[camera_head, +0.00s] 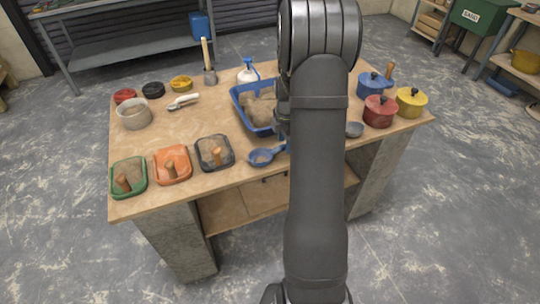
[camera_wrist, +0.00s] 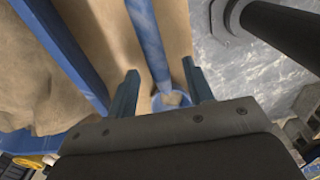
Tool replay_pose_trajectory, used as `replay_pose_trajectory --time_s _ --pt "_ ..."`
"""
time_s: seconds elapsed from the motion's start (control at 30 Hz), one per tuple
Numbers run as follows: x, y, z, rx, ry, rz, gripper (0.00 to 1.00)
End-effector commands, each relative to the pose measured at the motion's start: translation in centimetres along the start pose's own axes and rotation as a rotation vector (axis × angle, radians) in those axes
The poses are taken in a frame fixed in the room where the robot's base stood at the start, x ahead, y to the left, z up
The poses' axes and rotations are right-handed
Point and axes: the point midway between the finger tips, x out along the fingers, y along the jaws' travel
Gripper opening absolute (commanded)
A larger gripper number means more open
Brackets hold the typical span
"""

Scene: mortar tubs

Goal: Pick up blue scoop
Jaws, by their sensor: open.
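The blue scoop (camera_head: 263,157) lies near the front edge of the wooden table, its bowl to the left and its handle running right until my arm hides it. In the wrist view, the blue scoop's handle (camera_wrist: 147,40) runs between the two fingers of my gripper (camera_wrist: 160,85), with its round bowl partly visible below, near the gripper body. The fingers are apart, one on each side of the handle, with gaps visible. In the head view my arm covers most of the gripper.
A blue tub (camera_head: 240,106) of sandy material stands behind the scoop; its rim (camera_wrist: 75,50) is close in the wrist view. A dark-rimmed tub (camera_head: 201,157) is left of the scoop.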

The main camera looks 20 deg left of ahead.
Motion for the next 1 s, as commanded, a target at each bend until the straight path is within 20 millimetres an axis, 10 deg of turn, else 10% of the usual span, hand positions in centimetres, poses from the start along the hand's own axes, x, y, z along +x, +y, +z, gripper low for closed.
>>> replay_pose_trajectory --time_s 0.5,0.73,1.0 --pt "4.1 0.2 0.1 0.0 0.0 0.0 0.47" --pt "4.1 0.2 0.1 0.0 0.0 0.0 0.02" --pt "4.1 0.2 0.1 0.0 0.0 0.0 0.0"
